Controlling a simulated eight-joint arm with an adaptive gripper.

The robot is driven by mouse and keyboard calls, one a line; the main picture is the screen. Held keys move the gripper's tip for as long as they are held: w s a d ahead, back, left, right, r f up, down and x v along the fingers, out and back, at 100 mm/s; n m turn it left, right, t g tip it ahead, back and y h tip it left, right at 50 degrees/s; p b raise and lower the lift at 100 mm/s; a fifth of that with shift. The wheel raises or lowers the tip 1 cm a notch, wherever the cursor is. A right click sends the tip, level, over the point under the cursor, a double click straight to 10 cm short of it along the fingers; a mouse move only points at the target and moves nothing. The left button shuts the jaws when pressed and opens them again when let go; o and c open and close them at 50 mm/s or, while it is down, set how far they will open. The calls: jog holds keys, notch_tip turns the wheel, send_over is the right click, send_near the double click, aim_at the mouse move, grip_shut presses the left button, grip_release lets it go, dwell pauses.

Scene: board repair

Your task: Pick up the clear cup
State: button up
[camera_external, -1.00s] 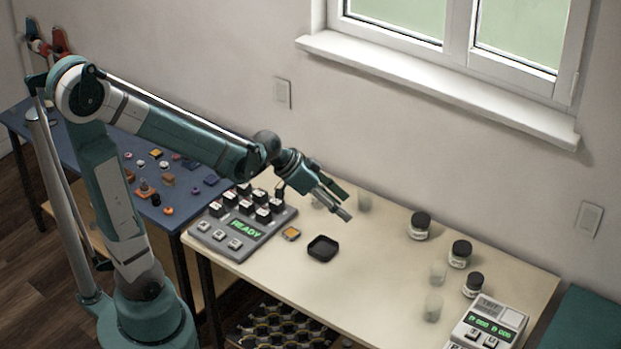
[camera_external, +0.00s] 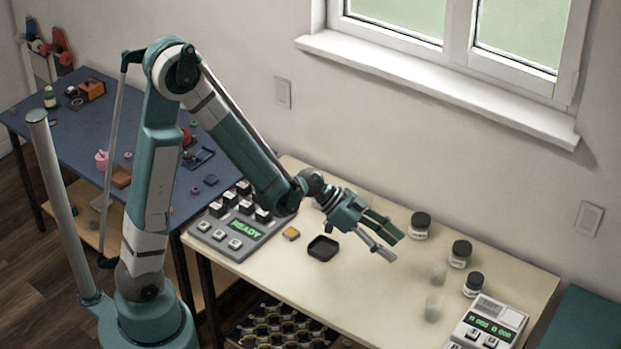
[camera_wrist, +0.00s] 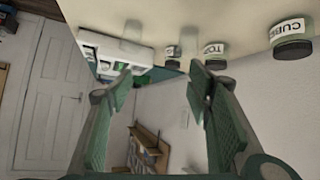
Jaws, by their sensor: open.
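Two clear cups stand on the cream table to the right of my gripper in the external view, the farther one (camera_external: 438,273) behind the nearer one (camera_external: 433,308). Both look faint and whitish. My gripper (camera_external: 396,246) is open and empty above the table, left of the cups and apart from them. In the wrist view my open gripper (camera_wrist: 160,82) has nothing between its fingers. A faint clear cup (camera_wrist: 132,28) shows there near the top, beyond the fingertips, beside the white device.
Three dark-lidded jars stand near the cups: one (camera_external: 420,226) just beyond my fingers, one (camera_external: 460,254) farther right, one (camera_external: 473,285) close to the cups. A display device (camera_external: 488,322) sits at the right end. A black tray (camera_external: 322,248) lies left of my gripper.

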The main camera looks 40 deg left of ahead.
aim_at(442, 307)
jog(key=shift+s+d+f+m+g+h, duration=0.35)
jog(key=shift+s+d+f+m+h, duration=0.25)
jog(key=shift+d+f, duration=1.1)
jog(key=shift+s+d+f+m+g+h, duration=0.5)
jog(key=shift+d+f+m, duration=0.5)
jog(key=shift+d, duration=1.05)
jog(key=shift+s+d+f+m+g+h, duration=0.25)
jog(key=shift+s+d+f+m+h, duration=0.3)
jog(key=shift+d+f, duration=1.2)
jog(key=shift+s+d+r, duration=0.1)
jog(key=shift+d+r, duration=0.05)
jog(key=shift+d, duration=0.05)
jog(key=shift+b+x, duration=0.45)
jog(key=shift+x, duration=0.8)
jog(key=shift+b+x, duration=0.65)
jog(key=shift+x, duration=1.95)
jog(key=c, duration=0.9)
